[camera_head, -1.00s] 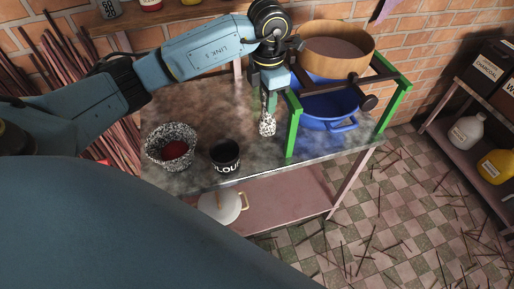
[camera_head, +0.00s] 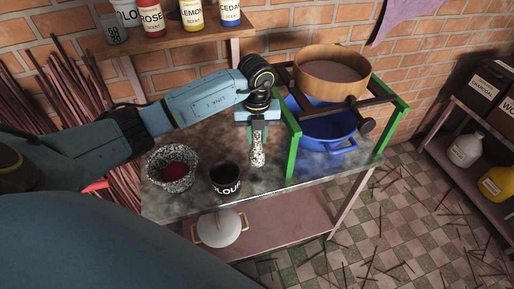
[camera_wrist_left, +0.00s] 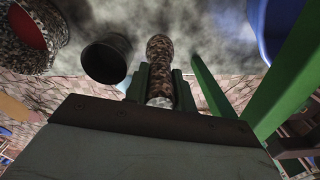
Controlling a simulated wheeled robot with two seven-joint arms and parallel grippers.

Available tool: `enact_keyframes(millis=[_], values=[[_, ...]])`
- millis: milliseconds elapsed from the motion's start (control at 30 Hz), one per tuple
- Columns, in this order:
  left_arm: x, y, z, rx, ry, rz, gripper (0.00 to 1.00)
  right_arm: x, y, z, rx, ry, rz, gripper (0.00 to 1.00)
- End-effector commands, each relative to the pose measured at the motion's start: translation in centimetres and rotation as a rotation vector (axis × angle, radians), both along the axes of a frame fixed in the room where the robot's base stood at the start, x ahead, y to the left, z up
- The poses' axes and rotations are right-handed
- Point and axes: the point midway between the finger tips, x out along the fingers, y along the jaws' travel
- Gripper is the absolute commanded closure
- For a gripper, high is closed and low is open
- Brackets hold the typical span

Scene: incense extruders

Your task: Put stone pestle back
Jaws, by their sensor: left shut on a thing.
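The speckled stone pestle (camera_head: 257,153) hangs upright from my left gripper (camera_head: 258,128), which is shut on its upper part. In the left wrist view the pestle (camera_wrist_left: 160,50) sits between the two green fingers (camera_wrist_left: 160,88). In the head view its lower end is over the grey tabletop; I cannot tell whether it touches it. The speckled stone mortar (camera_head: 152,180) with red powder inside stands to the left on the table, and its rim shows at top left in the wrist view (camera_wrist_left: 57,35). My right gripper is not in view.
A black cup (camera_head: 226,186) stands between mortar and pestle. A green frame (camera_head: 293,150) with a wooden sieve (camera_head: 330,84) and a blue pot (camera_head: 335,130) is close to the right of my gripper. A shelf with several bottles (camera_head: 191,14) is behind.

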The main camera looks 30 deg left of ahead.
Motion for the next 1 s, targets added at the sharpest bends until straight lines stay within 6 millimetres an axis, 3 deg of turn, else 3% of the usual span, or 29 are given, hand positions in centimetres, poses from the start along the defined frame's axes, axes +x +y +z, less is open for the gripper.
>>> enact_keyframes(millis=[367,767,800,933,1000], values=[[0.0,-0.1,-4.0,-0.002,-0.001,-0.001,0.98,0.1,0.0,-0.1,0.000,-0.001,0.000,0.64],[0.1,0.0,-4.6,0.000,-0.003,-0.002,0.98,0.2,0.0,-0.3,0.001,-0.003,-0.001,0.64],[0.0,0.0,-4.6,0.000,-0.001,-0.002,0.70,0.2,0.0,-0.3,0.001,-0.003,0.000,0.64],[0.0,0.0,-4.6,0.000,-0.001,-0.002,0.53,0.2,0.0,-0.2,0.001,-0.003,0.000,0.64],[0.0,0.0,-4.6,0.000,-0.001,-0.002,0.53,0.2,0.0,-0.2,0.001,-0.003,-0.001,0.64]])
